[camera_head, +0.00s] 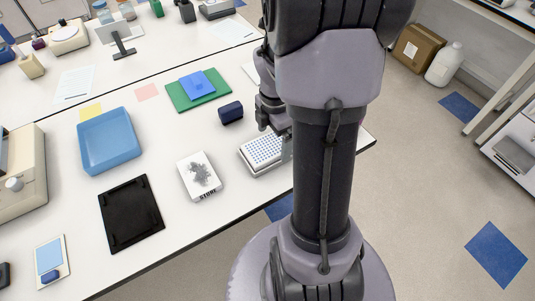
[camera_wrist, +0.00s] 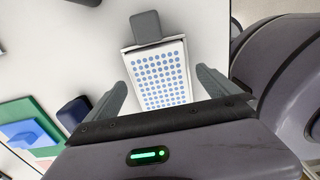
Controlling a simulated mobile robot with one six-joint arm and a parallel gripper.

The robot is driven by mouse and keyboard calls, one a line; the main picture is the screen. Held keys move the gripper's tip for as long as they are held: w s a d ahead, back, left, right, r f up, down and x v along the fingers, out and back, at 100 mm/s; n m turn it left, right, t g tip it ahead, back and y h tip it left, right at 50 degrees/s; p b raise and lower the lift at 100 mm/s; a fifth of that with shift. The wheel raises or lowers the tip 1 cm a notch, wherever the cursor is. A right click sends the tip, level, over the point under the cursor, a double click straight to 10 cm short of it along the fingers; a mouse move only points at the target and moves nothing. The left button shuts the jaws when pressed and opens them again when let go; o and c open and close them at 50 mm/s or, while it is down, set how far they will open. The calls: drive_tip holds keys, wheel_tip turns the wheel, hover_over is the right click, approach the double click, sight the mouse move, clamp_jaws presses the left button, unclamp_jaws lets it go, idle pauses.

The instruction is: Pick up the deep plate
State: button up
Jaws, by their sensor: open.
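The deep plate (camera_head: 262,149) is white with rows of blue wells. In the head view it sits on a light grey base near the table's front edge, its right side partly hidden by my arm. In the wrist view the plate (camera_wrist: 160,75) lies between the two fingers of my gripper (camera_wrist: 161,76), with a visible gap on each side. My gripper is open and empty. In the head view my arm mostly hides it above the plate. I cannot tell how far above the plate the fingertips are.
A grey block (camera_wrist: 146,26) adjoins one end of the plate. A dark blue block (camera_head: 231,112), a green board (camera_head: 214,103) and a white box (camera_head: 199,177) stand nearby. A blue tray (camera_head: 108,140) and a black tray (camera_head: 131,214) are further left.

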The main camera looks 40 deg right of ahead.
drive_tip(key=shift+f, duration=0.85)
drive_tip(key=shift+r, duration=0.15)
drive_tip(key=c, duration=1.5)
drive_tip(key=shift+o, duration=0.2)
drive_tip(key=shift+r, duration=0.1)
